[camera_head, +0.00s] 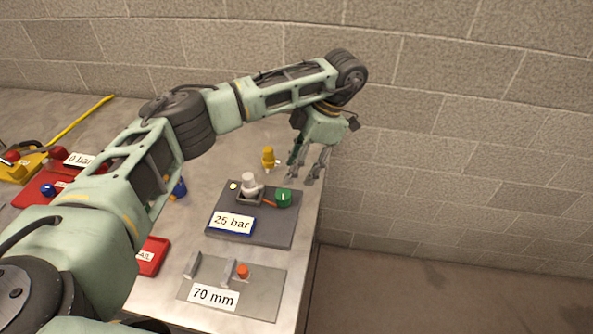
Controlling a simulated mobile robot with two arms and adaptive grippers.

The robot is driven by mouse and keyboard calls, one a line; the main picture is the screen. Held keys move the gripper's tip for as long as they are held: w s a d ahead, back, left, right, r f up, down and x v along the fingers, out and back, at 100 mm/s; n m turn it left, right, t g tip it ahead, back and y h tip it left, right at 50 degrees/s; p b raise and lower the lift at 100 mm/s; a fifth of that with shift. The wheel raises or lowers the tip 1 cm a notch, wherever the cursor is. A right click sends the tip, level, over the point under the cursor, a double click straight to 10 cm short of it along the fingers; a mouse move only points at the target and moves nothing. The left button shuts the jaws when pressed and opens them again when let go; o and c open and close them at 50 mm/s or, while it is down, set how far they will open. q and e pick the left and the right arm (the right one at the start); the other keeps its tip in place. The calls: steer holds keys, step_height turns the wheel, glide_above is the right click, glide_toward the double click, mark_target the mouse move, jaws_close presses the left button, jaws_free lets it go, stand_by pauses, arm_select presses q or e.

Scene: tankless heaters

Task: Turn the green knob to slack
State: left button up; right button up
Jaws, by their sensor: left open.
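The green knob (284,198) sits on the right side of a dark grey panel (278,230) labelled "25 bar". A small orange pointer or stem lies just left of it. My left gripper (307,172) hangs above and slightly behind the knob, fingers pointing down, open and empty. It appears apart from the knob. No label reading "slack" can be made out. My right gripper is not in view.
A white knob (249,182) and a yellow fitting (268,157) stand close to the green knob. A grey "70 mm" plate (262,299) with an orange knob (242,271) lies in front. Red and yellow units are at left. A block wall stands behind; the table edge is at right.

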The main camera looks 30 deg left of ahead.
mark_target(284, 191)
arm_select(q)
steer(key=shift+s+a+f, duration=0.25)
steer(key=shift+s+f, duration=0.1)
steer(key=shift+f, duration=0.25)
steer(key=shift+s+a+f, duration=0.2)
steer(key=shift+s+f, duration=0.15)
steer(key=shift+f, duration=0.2)
steer(key=p+x, duration=0.2)
steer(key=x, duration=0.2)
steer(key=shift+w+f, duration=0.15)
steer(key=shift+f, duration=0.25)
steer(key=c, duration=0.4)
steer(key=shift+r, duration=0.1)
steer(key=c, duration=0.6)
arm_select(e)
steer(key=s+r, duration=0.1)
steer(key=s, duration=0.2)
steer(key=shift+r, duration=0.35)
